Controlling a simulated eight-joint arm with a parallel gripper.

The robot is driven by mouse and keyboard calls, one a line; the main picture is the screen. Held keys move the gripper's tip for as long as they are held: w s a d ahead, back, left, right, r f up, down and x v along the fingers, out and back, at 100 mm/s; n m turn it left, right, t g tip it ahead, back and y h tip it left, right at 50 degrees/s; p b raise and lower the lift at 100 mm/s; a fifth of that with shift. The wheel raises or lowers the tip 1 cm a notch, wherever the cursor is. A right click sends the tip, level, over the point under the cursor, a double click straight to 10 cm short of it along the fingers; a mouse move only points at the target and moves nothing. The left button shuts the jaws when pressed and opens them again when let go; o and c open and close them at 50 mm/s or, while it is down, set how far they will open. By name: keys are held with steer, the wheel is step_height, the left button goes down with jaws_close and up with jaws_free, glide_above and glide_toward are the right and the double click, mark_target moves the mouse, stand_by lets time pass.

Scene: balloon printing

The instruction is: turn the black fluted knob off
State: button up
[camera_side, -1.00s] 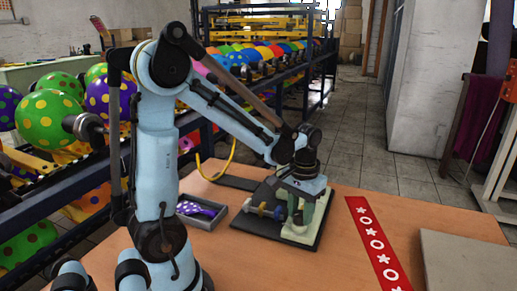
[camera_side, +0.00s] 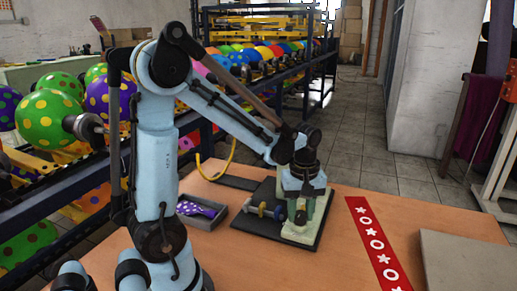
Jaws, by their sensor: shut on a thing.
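My gripper (camera_side: 302,205) points down over a pale green and cream device (camera_side: 300,233) on a dark board. It is shut on the black fluted knob at the top of this device. The knob is hidden by my wrist and fingers, so its angle cannot be read. A small dark part shows low at the front of the gripper.
A grey tray (camera_side: 207,222) with a purple dotted balloon (camera_side: 196,208) lies to the left. A red patterned strip (camera_side: 376,243) and a grey slab (camera_side: 465,262) lie to the right.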

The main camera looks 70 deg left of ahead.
mark_target(300, 213)
steer(key=shift+n, duration=0.6)
steer(key=o, duration=1)
steer(key=shift+o, duration=0.2)
step_height(300, 213, up, 12)
stand_by(0.3)
